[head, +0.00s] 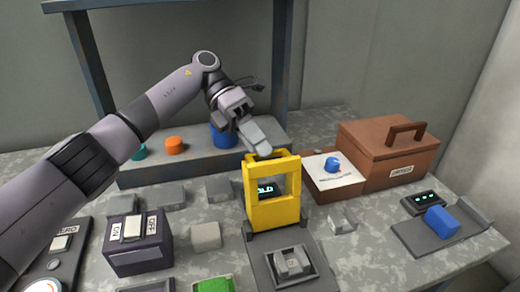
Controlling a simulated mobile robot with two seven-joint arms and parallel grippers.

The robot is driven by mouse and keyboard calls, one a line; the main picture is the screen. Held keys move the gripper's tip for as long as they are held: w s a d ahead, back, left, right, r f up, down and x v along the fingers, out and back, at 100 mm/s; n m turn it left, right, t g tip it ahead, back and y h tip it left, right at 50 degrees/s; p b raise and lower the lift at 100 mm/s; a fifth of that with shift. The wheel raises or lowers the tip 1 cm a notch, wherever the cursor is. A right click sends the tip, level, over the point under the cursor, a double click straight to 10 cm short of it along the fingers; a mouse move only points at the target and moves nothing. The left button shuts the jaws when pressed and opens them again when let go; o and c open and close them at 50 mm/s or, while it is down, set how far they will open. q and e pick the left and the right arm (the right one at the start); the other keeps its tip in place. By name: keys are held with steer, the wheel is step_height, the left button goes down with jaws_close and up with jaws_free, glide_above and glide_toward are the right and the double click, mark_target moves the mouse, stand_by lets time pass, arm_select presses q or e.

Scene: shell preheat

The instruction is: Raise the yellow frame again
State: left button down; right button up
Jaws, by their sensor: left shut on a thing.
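The yellow frame (287,214) stands upright at the middle of the bench, on a dark base. Through its upper opening a small dark display shows lit green letters, partly hidden, that read "OLD". My left gripper (261,151) reaches in from the upper left and is shut on the frame's top edge, near its left corner. The fingers hide part of that edge. In front of the frame is a grey square fixture (292,262) with a small block in it. My right gripper is not in view.
A brown lidded box (388,150) stands right of the frame, beside a blue piece (333,164) on a white card. A dark switch box (137,243) stands at left. A blue block (441,221) lies at far right.

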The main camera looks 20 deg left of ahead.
arm_select(q)
steer(key=shift+a+f, duration=0.1)
steer(key=shift+f, duration=0.7)
steer(key=c, duration=1.2)
jaws_free()
steer(key=shift+w+f, duration=0.1)
steer(key=shift+o, duration=0.2)
steer(key=shift+w+r, duration=0.15)
steer(key=shift+r, duration=0.05)
steer(key=shift+r, duration=0.1)
